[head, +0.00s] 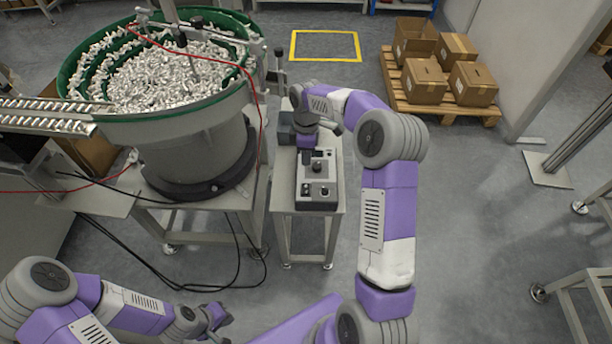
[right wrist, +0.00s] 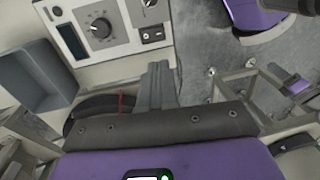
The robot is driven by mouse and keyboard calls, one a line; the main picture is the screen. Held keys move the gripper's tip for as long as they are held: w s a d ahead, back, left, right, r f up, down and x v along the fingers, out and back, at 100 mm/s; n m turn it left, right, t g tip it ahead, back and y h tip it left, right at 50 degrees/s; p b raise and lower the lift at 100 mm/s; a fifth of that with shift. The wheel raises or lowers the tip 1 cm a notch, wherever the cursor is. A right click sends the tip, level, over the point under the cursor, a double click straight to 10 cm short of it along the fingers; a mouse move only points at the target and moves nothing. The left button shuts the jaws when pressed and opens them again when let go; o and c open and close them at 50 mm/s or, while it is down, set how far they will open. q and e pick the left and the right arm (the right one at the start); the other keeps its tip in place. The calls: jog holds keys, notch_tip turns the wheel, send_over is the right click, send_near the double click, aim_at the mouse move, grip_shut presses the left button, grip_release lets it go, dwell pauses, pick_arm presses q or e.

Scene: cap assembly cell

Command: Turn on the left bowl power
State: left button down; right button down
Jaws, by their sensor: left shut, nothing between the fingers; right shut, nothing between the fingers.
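The left bowl (head: 170,90) is a large round feeder with a green rim, filled with shiny metal parts. A grey control box (head: 317,180) stands on a small stand beside it. In the right wrist view the box's panel (right wrist: 120,50) carries a round black dial (right wrist: 99,28), a dark display (right wrist: 64,41) and a black rocker switch (right wrist: 152,34). My right gripper (right wrist: 158,66) is shut and empty, its tips just below the rocker switch in that picture; contact cannot be told. My left gripper (head: 222,317) is shut and empty, low in the head view, away from the box.
A grey open bin (right wrist: 35,78) sits beside the panel. The stand (head: 282,198) is narrow. Black cables (head: 237,250) hang to the floor beside it. Cardboard boxes (head: 424,80) rest on a pallet (head: 398,98) at the back right.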

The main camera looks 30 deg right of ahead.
aim_at(306, 193)
jog(key=f+b, duration=0.1)
jog(key=f, duration=0.3)
jog(key=s+f+b, duration=0.1)
jog(key=f, duration=0.4)
jog(key=f+b, duration=0.2)
jog(key=f, duration=0.2)
jog(key=shift+s+a+f, duration=0.2)
jog(key=shift+a+f, duration=0.05)
jog(key=shift+a, duration=0.15)
